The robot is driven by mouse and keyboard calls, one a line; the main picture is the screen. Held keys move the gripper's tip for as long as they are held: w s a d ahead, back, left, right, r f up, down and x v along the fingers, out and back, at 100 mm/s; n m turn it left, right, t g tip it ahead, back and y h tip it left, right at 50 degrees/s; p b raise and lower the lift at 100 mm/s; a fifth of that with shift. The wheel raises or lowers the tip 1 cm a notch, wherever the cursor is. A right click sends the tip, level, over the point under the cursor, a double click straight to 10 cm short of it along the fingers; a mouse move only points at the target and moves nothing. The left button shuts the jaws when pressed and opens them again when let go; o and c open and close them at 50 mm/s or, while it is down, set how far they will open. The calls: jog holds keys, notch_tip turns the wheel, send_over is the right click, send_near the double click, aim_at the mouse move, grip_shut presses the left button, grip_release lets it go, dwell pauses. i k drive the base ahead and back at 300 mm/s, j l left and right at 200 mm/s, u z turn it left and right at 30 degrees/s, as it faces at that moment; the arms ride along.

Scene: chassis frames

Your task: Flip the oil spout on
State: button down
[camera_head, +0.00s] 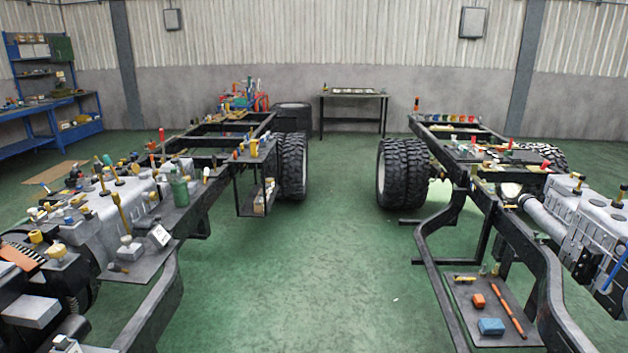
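I cannot tell for sure which item is the oil spout. Several small bottles, caps and thin upright pieces stand on and around the left engine (95,222). Among them is a green bottle (180,190) standing upright at the engine's right side. A pale container with a tall yellow-brown stem (122,215) stands nearer, on the frame by the engine. Whether any spout is on or off is too small to tell. My gripper and arm do not show in this view.
A left chassis frame (190,222) and a right chassis frame (487,203) with large tyres (403,173) flank a clear green floor aisle (310,270). A low shelf (490,335) on the right holds a blue box. A blue workbench (45,115) and a dark table (353,96) stand by the walls.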

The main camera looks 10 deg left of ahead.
aim_at(175, 174)
jog(key=i+u, duration=0.4)
jog(key=i, duration=0.3)
jog(key=i+l+u, duration=0.2)
jog(key=i+u, duration=0.15)
jog(key=i, duration=0.4)
jog(key=i+j+z, duration=0.15)
jog(key=i+j, duration=0.35)
jog(key=i, duration=0.2)
jog(key=i+j+z, duration=0.15)
jog(key=i+j, duration=0.65)
jog(key=j, duration=0.15)
jog(key=i+j+z, duration=0.2)
jog(key=i+j, duration=0.2)
jog(key=j, duration=0.25)
